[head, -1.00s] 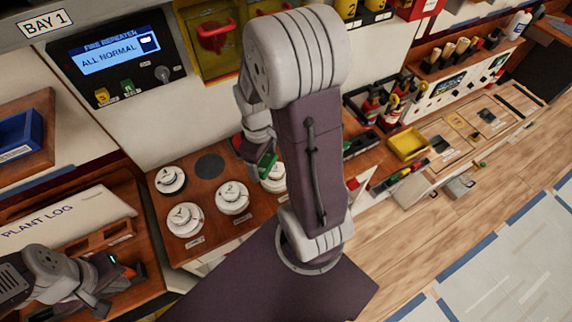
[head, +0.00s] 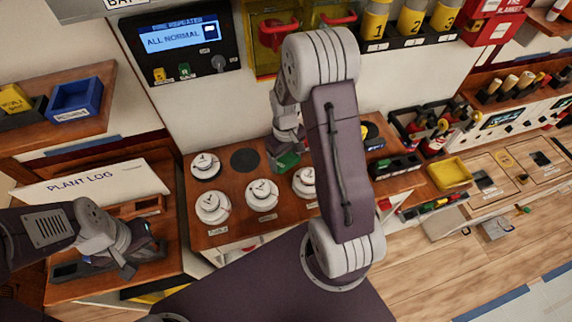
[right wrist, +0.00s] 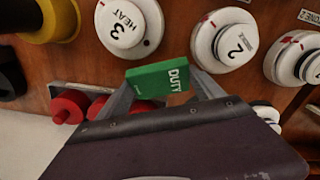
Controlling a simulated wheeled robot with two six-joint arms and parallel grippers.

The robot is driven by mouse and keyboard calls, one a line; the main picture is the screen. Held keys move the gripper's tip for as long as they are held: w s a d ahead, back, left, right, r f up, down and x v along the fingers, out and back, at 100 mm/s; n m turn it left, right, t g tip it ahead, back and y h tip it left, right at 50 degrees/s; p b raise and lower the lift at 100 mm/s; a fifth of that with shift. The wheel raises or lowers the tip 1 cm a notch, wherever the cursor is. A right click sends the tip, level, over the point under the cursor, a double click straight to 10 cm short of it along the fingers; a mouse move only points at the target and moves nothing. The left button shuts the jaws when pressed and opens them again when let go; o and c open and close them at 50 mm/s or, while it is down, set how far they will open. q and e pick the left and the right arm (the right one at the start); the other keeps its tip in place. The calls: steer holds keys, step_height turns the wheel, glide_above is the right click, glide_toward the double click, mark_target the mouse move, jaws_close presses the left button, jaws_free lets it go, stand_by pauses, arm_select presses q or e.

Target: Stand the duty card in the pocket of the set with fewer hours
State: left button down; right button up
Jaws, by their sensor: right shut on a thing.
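The green duty card (right wrist: 158,78), lettered DUTY, is held between the two fingertips of my right gripper (right wrist: 160,92). In the head view the card (head: 287,161) and my right gripper (head: 284,152) are over the wooden panel, between a dark round disc (head: 245,160) and the white dials. My left gripper (head: 135,250) is at the lower left, over a wooden shelf; whether its fingers are apart is unclear. I cannot make out a card pocket or any hours reading.
White dials marked 3 HEAT (right wrist: 128,25) and 2 (right wrist: 236,38) are close behind the card in the wrist view. Red knobs (right wrist: 70,106) lie near the gripper there. A yellow tray (head: 450,173) and a blue bin (head: 76,100) stand to the sides.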

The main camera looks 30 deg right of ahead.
mark_target(286, 161)
step_height(286, 161, down, 4)
steer(key=shift+r, duration=0.15)
steer(key=shift+w+f, duration=0.1)
steer(key=shift+f, duration=0.1)
steer(key=shift+f, duration=0.2)
steer(key=o, duration=1.2)
